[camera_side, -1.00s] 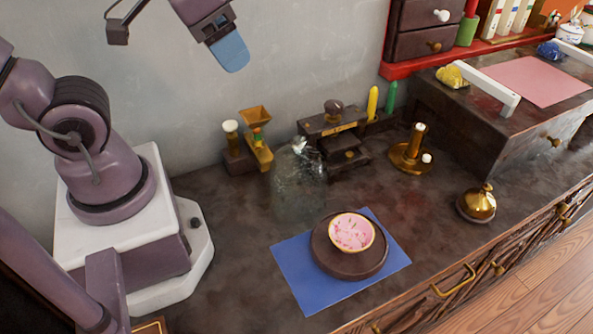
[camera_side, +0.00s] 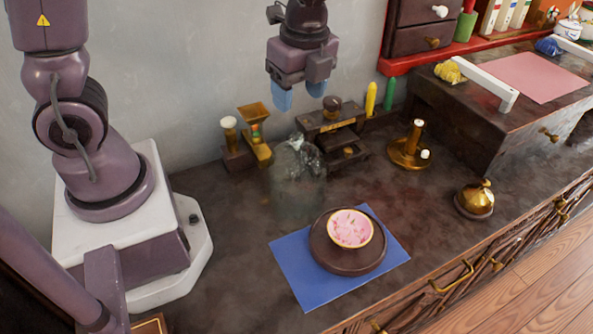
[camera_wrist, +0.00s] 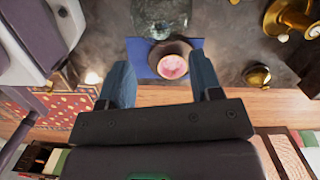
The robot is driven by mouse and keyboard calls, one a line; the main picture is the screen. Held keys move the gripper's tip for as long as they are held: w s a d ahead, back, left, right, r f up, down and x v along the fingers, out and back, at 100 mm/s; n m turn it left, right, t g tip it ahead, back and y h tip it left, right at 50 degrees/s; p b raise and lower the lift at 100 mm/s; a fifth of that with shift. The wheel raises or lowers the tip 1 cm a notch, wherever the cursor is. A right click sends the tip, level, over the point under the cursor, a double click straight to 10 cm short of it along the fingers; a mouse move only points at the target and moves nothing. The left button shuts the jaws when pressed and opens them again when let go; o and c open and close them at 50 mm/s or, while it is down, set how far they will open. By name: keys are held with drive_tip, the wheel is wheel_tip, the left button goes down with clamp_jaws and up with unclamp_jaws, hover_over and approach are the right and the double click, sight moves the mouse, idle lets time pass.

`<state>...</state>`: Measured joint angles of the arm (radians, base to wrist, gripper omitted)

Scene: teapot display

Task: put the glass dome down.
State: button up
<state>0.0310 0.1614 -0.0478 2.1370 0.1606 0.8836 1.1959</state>
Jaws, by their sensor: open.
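The glass dome (camera_side: 297,170) is clear and hard to make out in the side view. It stands on the dark counter behind the blue mat, and its knob is at the top. In the wrist view the dome (camera_wrist: 160,14) is at the top edge, partly cut off. My gripper (camera_side: 298,95) is in the air above the dome, apart from it. Its two blue fingers point down and are spread, with nothing between them. In the wrist view the gripper (camera_wrist: 162,78) also shows empty.
The blue mat (camera_side: 295,284) lies under the stand. A dark wooden box (camera_side: 335,125) and a brass grinder (camera_side: 254,135) stand behind the dome. A brass candle holder (camera_side: 408,155) and a brass bell (camera_side: 475,198) stand to the right. The counter left of the mat is clear.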

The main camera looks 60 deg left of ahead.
sight(297, 134)
drive_tip(key=f, duration=0.4)
drive_tip(key=shift+a+f, duration=0.25)
drive_tip(key=shift+f, duration=0.05)
wheel_tip(297, 134, down, 5)
drive_tip(key=shift+s+f, duration=0.1)
clamp_jaws()
